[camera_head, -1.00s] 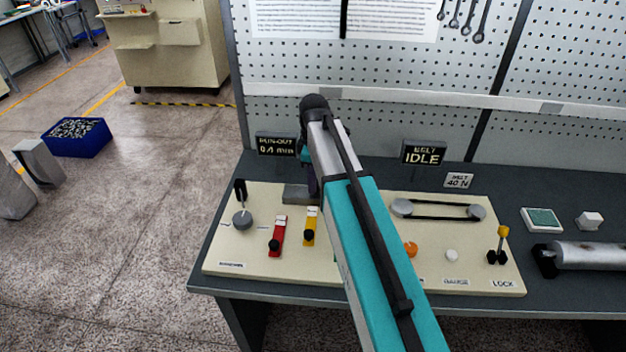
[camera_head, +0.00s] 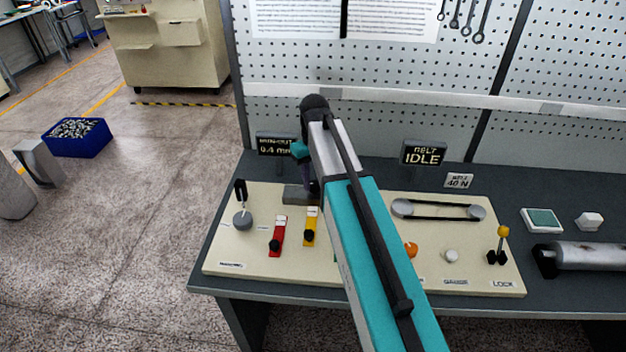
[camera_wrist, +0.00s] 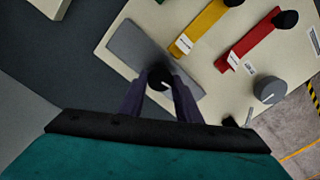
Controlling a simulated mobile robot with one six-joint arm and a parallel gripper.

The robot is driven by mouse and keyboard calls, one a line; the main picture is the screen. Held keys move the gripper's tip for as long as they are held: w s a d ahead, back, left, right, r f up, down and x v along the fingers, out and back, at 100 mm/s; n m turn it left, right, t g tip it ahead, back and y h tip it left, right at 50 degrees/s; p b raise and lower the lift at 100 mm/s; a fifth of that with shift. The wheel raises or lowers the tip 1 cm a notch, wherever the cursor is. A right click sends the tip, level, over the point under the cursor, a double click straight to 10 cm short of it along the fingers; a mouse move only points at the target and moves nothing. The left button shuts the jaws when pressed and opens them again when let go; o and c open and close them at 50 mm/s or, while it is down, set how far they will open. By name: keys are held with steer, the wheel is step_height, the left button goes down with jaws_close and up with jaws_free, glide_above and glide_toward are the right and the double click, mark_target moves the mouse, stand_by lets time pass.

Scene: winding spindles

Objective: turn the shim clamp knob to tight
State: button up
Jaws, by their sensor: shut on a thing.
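A round black knob (camera_wrist: 160,79) with a white line sits at the edge of a flat grey block (camera_wrist: 135,45) in the wrist view; I take it for the shim clamp knob. My gripper (camera_wrist: 158,74) is shut on this knob, one dark purple finger on each side. In the head view my gripper (camera_head: 306,181) is low over the same grey block (camera_head: 294,196), and my arm hides the knob. No label for the knob is readable, so I cannot tell its setting.
A red slider (camera_head: 278,236), a yellow slider (camera_head: 311,227) and a grey dial (camera_head: 242,220) stand left of my arm on the cream panel (camera_head: 225,260). The run-out display (camera_head: 275,145) reads 0.4 mm. The belt display (camera_head: 424,153) reads IDLE.

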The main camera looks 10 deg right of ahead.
mark_target(314, 183)
steer(key=shift+w+r+m, duration=0.1)
steer(key=shift+w+m, duration=0.05)
steer(key=shift+m, duration=0.65)
steer(key=o, duration=1.1)
steer(key=shift+c, duration=0.2)
step_height(314, 183, up, 14)
steer(key=p, duration=0.8)
steer(key=shift+f, duration=0.2)
